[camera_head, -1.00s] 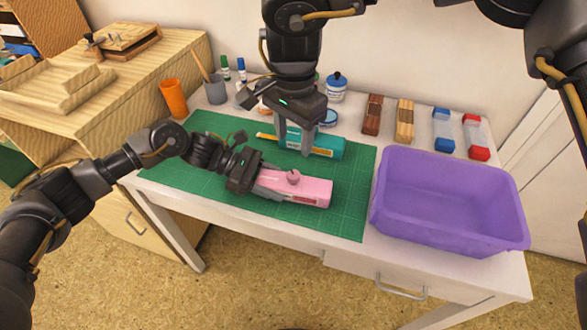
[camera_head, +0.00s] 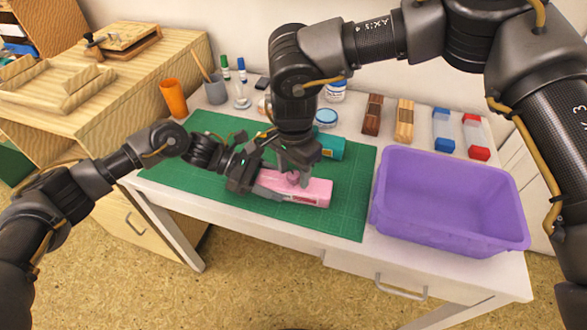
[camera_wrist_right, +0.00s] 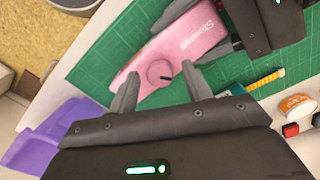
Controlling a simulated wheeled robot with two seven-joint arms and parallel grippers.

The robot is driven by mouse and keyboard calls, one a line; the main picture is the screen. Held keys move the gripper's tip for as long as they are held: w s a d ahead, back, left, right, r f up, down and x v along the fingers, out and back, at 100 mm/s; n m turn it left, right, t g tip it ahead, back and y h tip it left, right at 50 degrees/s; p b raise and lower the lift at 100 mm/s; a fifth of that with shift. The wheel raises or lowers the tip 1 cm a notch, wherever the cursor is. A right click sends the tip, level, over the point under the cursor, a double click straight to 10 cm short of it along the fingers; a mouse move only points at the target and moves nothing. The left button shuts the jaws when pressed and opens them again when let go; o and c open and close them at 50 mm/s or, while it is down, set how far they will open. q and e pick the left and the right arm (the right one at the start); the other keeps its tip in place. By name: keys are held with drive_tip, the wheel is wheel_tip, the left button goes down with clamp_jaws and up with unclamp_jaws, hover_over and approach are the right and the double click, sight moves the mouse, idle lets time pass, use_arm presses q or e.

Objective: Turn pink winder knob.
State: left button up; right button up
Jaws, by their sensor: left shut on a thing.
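The pink winder (camera_head: 315,192) lies on the green cutting mat (camera_head: 345,215); it also shows in the right wrist view (camera_wrist_right: 190,35), with lettering on its side. Its round pink knob (camera_head: 293,178) sits on the upward face and shows a dark mark in the right wrist view (camera_wrist_right: 160,73). My left gripper (camera_head: 268,184) is shut on the winder's left end. My right gripper (camera_head: 293,174) is right over the knob, pointing down. In the right wrist view its fingers (camera_wrist_right: 160,86) are open, one on each side of the knob with gaps showing.
A purple bin (camera_head: 450,238) stands to the right. Blocks, markers (camera_head: 241,68), a grey cup (camera_head: 215,90) and an orange cup (camera_head: 173,97) line the back and left. The mat's right front is clear.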

drive_tip(key=c, duration=0.9)
